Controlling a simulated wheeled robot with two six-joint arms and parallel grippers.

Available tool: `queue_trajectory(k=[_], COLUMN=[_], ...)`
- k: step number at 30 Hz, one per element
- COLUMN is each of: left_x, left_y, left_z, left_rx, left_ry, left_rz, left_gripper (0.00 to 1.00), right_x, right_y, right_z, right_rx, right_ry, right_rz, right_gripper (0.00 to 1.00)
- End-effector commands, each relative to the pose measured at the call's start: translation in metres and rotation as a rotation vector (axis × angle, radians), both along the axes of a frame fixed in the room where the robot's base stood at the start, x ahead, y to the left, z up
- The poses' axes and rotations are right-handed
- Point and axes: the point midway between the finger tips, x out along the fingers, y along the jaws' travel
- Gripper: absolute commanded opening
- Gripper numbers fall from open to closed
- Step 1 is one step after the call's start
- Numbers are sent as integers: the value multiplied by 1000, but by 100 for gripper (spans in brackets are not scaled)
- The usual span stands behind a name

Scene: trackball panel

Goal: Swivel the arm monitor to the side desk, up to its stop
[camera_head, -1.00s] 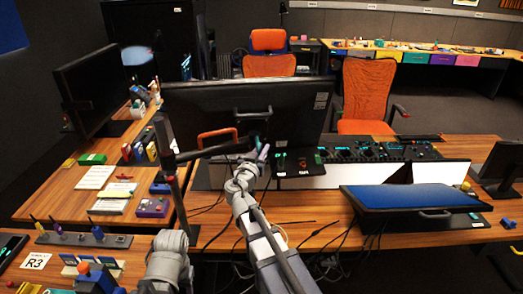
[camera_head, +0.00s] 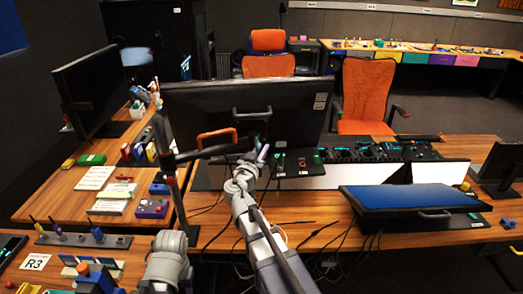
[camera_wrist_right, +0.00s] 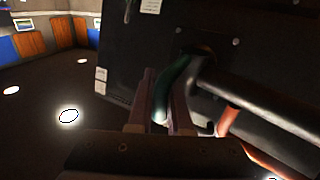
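The arm monitor (camera_head: 220,104) stands in the middle of the head view with its black back towards me. A dark support arm (camera_head: 203,153) runs to it from a post (camera_head: 168,150) on its left. An orange handle (camera_head: 217,134) shows below it; the right wrist view also shows the orange handle (camera_wrist_right: 258,151) and the monitor's back (camera_wrist_right: 150,43). My right gripper (camera_head: 261,152) is at the monitor's lower back. Its fingers (camera_wrist_right: 163,103) straddle a dark green curved bar (camera_wrist_right: 172,82); whether they press on it is unclear.
The side desk (camera_head: 60,190) on the left holds another monitor (camera_head: 88,85), papers and small boxes. A control panel (camera_head: 360,153) and a blue-screen monitor (camera_head: 410,198) stand on the right. Loose cables lie on the desk near my right arm. Orange chairs (camera_head: 367,92) stand behind.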

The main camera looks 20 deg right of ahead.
Motion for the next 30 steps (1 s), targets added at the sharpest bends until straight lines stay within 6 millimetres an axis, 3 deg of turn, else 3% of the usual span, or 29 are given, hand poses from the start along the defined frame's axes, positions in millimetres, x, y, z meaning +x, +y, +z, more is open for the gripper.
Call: queue_trajectory(k=[3, 16, 30], left_x=[0, 0, 0], left_y=[0, 0, 0], left_z=[0, 0, 0], left_rx=[0, 0, 0], left_ry=[0, 0, 0], left_rz=[0, 0, 0], left_gripper=[50, 50, 50], right_x=[4, -2, -54], right_y=[1, 3, 44], right_z=[1, 0, 0], right_rx=[-1, 0, 0], right_ry=[-1, 0, 0], right_rz=[5, 3, 5], right_gripper=[30, 30, 30])
